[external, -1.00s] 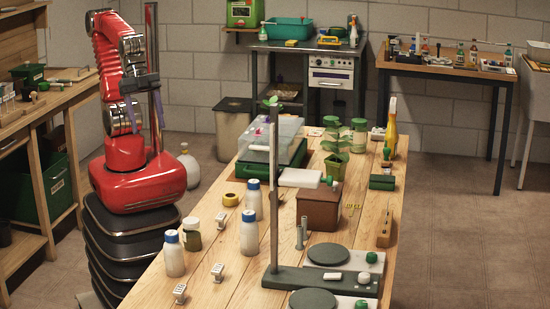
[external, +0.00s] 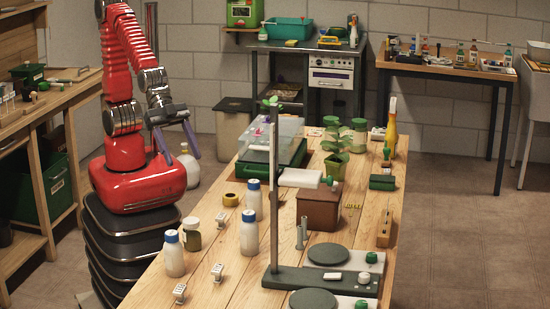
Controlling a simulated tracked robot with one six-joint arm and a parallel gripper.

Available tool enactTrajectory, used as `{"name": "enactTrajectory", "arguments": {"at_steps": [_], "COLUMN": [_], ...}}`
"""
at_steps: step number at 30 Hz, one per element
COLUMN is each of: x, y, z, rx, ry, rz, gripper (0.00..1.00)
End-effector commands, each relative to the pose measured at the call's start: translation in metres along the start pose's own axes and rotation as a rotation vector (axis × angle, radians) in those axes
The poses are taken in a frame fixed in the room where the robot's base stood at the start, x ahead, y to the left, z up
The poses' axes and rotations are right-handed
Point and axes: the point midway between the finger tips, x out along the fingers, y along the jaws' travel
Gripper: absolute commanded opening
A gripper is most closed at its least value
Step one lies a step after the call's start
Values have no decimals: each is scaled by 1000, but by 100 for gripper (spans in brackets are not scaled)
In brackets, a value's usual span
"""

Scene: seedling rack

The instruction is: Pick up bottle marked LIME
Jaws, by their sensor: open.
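Three white bottles with blue caps stand upright on the wooden bench: one at the front left (external: 174,258), one in the middle (external: 249,236) and one farther back (external: 253,204). Small white tags (external: 220,219) with dark marks stand near them, too small to read, so I cannot tell which bottle is marked LIME. My gripper (external: 182,160) is open and empty, its fingers spread and pointing down, left of the bench and above and behind the bottles. It touches none of them.
A jar with a white lid (external: 192,237) stands close to the front left bottle. A yellow tape roll (external: 230,199) lies nearby. A tall stand (external: 274,200) rises right of the bottles, beside a brown box (external: 318,210). Bare bench lies between the front left and middle bottles.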

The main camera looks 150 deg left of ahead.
Motion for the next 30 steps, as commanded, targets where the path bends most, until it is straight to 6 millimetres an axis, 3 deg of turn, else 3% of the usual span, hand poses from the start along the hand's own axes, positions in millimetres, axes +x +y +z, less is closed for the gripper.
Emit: {"name": "enactTrajectory", "arguments": {"at_steps": [15, 30], "x": [106, 185], "y": [-27, -57], "z": [-23, -13], "rx": [-33, -54], "ry": [184, 361], "rz": [-40, -85], "gripper": [62, 62]}}
